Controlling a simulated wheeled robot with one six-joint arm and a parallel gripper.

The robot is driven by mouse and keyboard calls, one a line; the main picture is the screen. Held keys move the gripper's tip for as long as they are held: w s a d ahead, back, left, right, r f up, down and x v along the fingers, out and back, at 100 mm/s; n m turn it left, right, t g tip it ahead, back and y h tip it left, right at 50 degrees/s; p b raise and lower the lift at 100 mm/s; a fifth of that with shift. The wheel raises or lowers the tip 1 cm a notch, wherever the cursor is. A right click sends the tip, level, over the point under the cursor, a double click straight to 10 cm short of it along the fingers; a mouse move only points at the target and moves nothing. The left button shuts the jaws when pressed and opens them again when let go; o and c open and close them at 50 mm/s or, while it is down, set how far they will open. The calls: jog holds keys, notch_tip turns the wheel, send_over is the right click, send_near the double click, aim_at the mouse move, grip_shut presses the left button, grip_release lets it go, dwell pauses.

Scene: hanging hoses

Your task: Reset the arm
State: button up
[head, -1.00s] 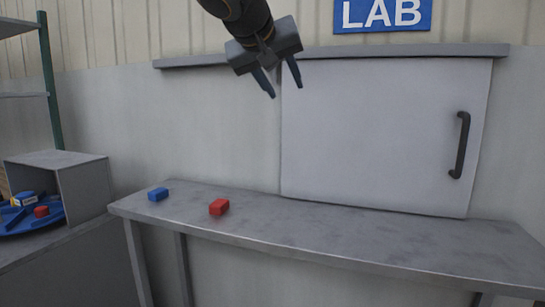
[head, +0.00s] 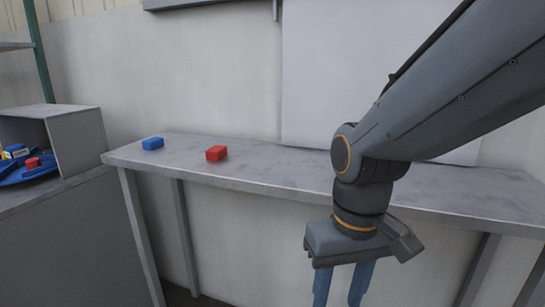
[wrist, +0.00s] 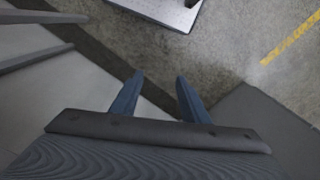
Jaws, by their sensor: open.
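My gripper (head: 340,285) hangs fingers down at the lower right of the head view, in front of the bench. Its blue fingers are apart with nothing between them. The fingertips run out of the bottom of the head view. In the wrist view my gripper (wrist: 157,78) is also open and empty, above the floor. My arm comes in from the upper right and bends down at the wrist.
A grey bench (head: 290,172) carries a blue block (head: 152,143) and a red block (head: 216,153). A white sliding door (head: 350,70) is behind it. An open grey box (head: 75,140) with a blue tray (head: 25,173) stands at left. Bare floor (wrist: 235,45) shows below.

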jog(key=d+r+m+p, duration=0.2)
jog(key=d+r+p, duration=0.5)
jog(key=p, duration=0.8)
jog(key=shift+s+d+r+m+h+p, duration=0.3)
jog(key=shift+d+r+p, duration=0.1)
jog(key=shift+d, duration=0.35)
jog(key=shift+f, duration=0.1)
dwell(0.8)
